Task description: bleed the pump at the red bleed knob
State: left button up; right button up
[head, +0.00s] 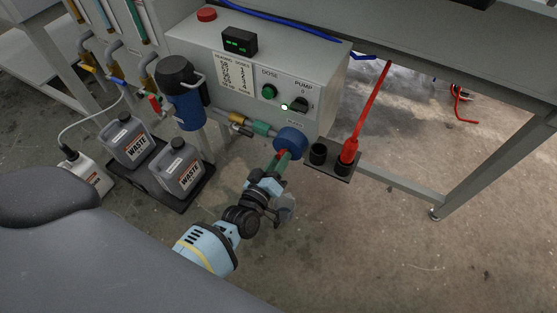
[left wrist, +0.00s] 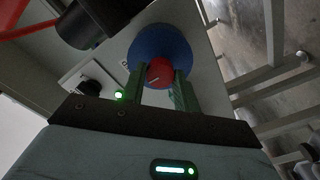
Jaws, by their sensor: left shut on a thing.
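The red bleed knob (left wrist: 160,74) sits in front of the round blue pump head (left wrist: 160,45) in the left wrist view. In the head view the blue pump head (head: 290,140) is low on the front of the grey processor cabinet (head: 325,100). My left gripper (head: 281,158) reaches up to it from below. Its green fingers (left wrist: 166,88) stand on either side of the knob and are shut on it. In the head view the fingers mostly hide the knob. My right gripper is not in view.
A black holder (head: 334,172) with a red wand (head: 350,148) is right of the pump head. A blue filter housing (head: 183,95) hangs to its left, above two grey waste jugs (head: 180,172) in a black tray (head: 178,203). The floor at lower right is clear.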

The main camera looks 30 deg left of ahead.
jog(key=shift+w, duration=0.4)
pick_arm(q)
jog(key=o, duration=1)
jog(key=shift+c, duration=0.2)
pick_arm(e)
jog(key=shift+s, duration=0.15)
pick_arm(q)
jog(key=s+p, duration=0.1)
jog(key=s, duration=0.6)
jog(key=shift+s+p, duration=0.35)
jog(key=shift+s, duration=0.05)
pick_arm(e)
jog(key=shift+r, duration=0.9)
pick_arm(q)
jog(key=shift+a, duration=0.15)
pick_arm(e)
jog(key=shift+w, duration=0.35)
